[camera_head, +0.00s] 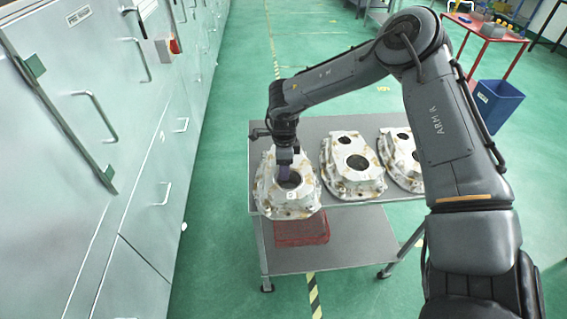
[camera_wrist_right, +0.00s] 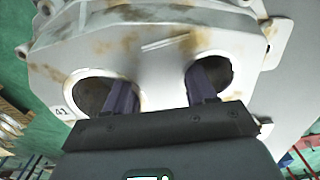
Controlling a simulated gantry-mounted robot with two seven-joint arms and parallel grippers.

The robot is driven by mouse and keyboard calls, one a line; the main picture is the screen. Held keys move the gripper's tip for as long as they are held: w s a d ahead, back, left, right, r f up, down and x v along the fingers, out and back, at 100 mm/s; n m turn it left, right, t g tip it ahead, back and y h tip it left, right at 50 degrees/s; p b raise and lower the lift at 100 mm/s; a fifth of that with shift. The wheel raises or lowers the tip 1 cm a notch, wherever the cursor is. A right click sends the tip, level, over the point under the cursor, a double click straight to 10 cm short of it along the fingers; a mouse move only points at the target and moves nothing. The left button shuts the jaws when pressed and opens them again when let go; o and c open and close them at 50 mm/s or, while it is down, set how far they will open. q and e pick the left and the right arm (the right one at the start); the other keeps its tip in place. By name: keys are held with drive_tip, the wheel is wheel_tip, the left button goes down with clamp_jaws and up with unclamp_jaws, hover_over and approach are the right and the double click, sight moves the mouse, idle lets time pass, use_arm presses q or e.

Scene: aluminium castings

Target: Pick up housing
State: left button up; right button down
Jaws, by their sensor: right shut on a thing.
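A pale aluminium housing (camera_head: 300,203) with brown stains is at the left end of the grey cart top in the head view. My right gripper (camera_head: 286,172) is at this housing, coming down from above. In the right wrist view the housing (camera_wrist_right: 150,60) fills most of the picture, and the two fingers of my right gripper (camera_wrist_right: 163,95) reach into its two round openings, shut on the part between them. A tag reading 41 shows beside the left opening. Whether the housing touches the cart top is hard to tell. My left gripper is not in view.
Two more housings, a middle one (camera_head: 340,178) and a right one (camera_head: 393,150), lie on the cart (camera_head: 318,127). A red basket (camera_head: 302,232) is on its lower shelf. Metal cabinets (camera_head: 110,150) line the left side. A blue bin (camera_head: 497,103) and red table (camera_head: 478,24) stand at the back right.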

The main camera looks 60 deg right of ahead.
drive_tip(key=shift+a, duration=0.15)
drive_tip(key=shift+c, duration=1.4)
unclamp_jaws()
drive_tip(key=shift+r, duration=0.7)
wheel_tip(320, 180, up, 10)
drive_tip(key=p, duration=0.2)
drive_tip(key=shift+f, duration=0.25)
